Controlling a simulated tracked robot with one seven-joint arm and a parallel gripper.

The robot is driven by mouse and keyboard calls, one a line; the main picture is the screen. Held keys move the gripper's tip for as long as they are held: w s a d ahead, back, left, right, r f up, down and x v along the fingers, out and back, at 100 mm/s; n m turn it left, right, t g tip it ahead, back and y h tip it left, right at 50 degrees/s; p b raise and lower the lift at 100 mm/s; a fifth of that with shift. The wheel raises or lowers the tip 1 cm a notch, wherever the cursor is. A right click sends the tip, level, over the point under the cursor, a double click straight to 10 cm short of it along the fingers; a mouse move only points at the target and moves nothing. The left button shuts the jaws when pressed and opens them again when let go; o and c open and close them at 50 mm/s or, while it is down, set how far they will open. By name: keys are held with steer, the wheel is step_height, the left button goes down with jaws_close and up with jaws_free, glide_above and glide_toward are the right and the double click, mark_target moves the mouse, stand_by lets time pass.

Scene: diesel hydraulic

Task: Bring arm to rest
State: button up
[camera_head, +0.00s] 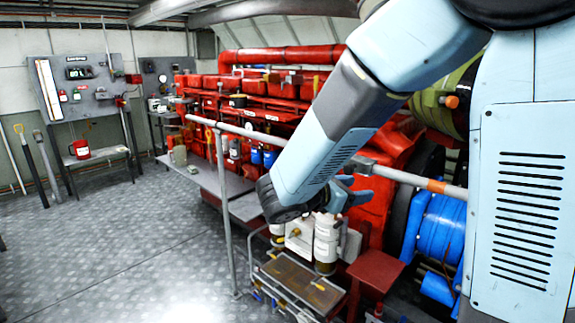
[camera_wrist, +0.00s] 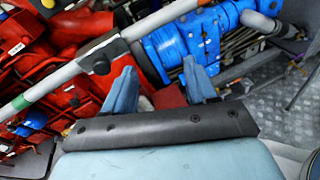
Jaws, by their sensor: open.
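My pale blue arm reaches down across the middle of the head view and is bent at its dark elbow joint. My gripper (camera_head: 357,189) shows partly behind the forearm, close to the grey handrail. In the wrist view my gripper (camera_wrist: 160,74) has its two blue fingers spread apart with nothing held between them. The handrail (camera_wrist: 62,78) runs diagonally near the left finger. I cannot tell the exact gap between the finger and the rail.
A red engine (camera_head: 285,98) stands behind the handrail (camera_head: 415,180). A blue machine (camera_head: 440,228) is at the right. A tray cart (camera_head: 303,283) with white canisters (camera_head: 326,238) stands below my gripper. A workbench (camera_head: 100,156) is at the back left. The metal floor (camera_head: 120,245) at left is clear.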

steer(key=s+d+m+g+y, duration=0.55)
steer(key=s+d+m, duration=0.35)
steer(key=s+m, duration=0.25)
steer(key=s+a+r+m+t+y, duration=0.2)
steer(key=s+a+r+m+y, duration=0.1)
steer(key=s+m+y, duration=0.4)
steer(key=r+m+y, duration=0.1)
steer(key=m, duration=0.2)
steer(key=shift+r+t, duration=0.3)
steer(key=shift+t, duration=0.05)
